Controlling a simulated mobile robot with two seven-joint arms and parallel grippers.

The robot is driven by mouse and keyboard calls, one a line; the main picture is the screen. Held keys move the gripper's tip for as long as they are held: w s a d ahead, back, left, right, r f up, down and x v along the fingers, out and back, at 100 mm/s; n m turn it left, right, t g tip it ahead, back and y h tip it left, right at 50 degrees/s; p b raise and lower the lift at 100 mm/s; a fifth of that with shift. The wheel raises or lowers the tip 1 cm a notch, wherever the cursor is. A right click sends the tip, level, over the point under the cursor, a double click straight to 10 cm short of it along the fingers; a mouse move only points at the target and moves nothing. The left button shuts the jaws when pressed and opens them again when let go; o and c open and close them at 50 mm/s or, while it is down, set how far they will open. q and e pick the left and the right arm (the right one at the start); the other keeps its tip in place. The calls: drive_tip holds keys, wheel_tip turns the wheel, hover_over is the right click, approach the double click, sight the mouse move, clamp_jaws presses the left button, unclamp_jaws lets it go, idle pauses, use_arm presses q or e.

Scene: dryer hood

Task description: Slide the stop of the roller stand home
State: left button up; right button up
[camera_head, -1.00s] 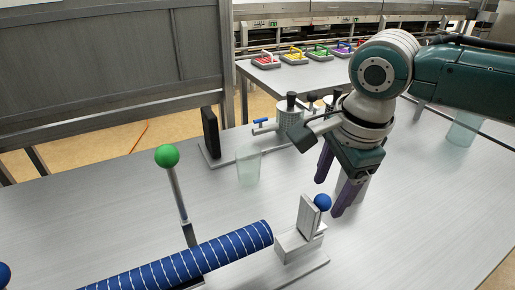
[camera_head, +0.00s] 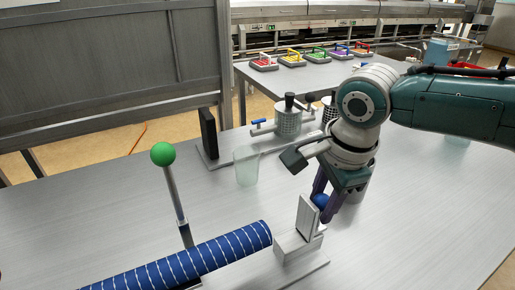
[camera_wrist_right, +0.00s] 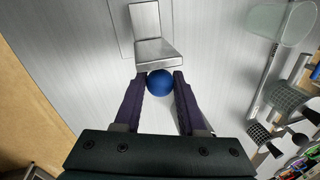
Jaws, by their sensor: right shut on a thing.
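The roller stand has a blue roller with white stripes (camera_head: 190,261) lying at the bottom of the head view. Its stop, a grey upright plate (camera_head: 308,219) on a block (camera_head: 297,244), stands a little right of the roller's end, with a gap between them. A blue ball knob (camera_head: 320,201) sits on the plate's right side. My right gripper (camera_head: 325,205) is shut on this knob; in the right wrist view the knob (camera_wrist_right: 160,83) sits between the purple fingertips, against the plate (camera_wrist_right: 158,54).
A lever with a green ball (camera_head: 163,154) rises behind the roller. A clear cup (camera_head: 247,166) stands behind the stop, near a fixture with mesh cylinders (camera_head: 288,122). Several coloured-handled trays (camera_head: 290,58) sit on the back table. The table front right is clear.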

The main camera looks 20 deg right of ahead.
clamp_jaws()
idle(0.8)
